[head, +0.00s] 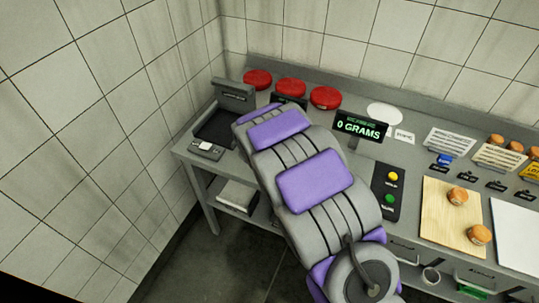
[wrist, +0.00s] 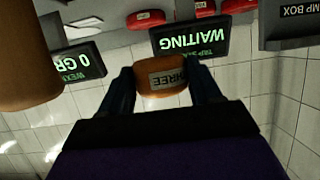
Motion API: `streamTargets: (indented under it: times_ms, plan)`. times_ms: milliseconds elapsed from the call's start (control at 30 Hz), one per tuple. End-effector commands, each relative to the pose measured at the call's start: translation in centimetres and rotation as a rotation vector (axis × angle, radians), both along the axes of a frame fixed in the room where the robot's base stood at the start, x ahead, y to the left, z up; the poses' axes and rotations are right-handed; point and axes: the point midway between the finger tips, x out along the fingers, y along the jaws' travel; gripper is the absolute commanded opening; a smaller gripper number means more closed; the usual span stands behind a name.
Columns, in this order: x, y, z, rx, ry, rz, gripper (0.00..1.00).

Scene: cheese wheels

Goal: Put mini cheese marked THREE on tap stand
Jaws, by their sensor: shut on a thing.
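In the wrist view, which is upside down, my gripper (wrist: 163,78) is shut on a small orange-brown mini cheese (wrist: 160,96) with a label reading THREE. The cheese sits between the two dark fingers. Close beyond it is a dark sign (wrist: 189,42) with green letters reading WAITING; its smaller line, possibly the tap stand's name, is hard to read. In the head view my arm hides the gripper, the held cheese and most of that sign. The stand's surface is not clearly visible.
A scale display (head: 360,127) reads 0 GRAMS. Red wheels (head: 290,87) line the back. A dark dump box (head: 216,125) is at left. Two mini cheeses (head: 457,196) rest on a wooden board (head: 437,222). A large brown object (wrist: 28,55) fills the wrist view's left corner.

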Motion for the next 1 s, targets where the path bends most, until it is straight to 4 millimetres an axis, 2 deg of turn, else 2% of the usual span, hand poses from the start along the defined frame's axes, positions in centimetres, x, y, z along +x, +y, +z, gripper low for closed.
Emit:
streamTargets:
  times_ms: [33,100,200,300,433,600,733,867,1000]
  plan:
    - [-0.2,2.0,-0.7,-0.004,0.0,0.005,0.31]
    - [-0.5,4.2,-1.3,-0.008,-0.002,0.002,0.31]
    - [-1.1,6.6,-2.1,-0.013,0.001,-0.004,0.31]
    - [-1.5,7.7,-2.8,-0.015,0.003,-0.007,0.31]
    - [-1.5,7.7,-4.1,-0.015,0.004,-0.011,0.31]
    - [-1.5,6.9,-7.0,-0.01,0.003,-0.013,0.31]
    - [-1.5,6.7,-8.6,-0.007,0.001,-0.013,0.31]
    - [-1.5,7.1,-9.7,-0.008,0.001,-0.013,0.31]
    - [-1.5,7.6,-11.9,-0.013,0.003,-0.011,0.31]
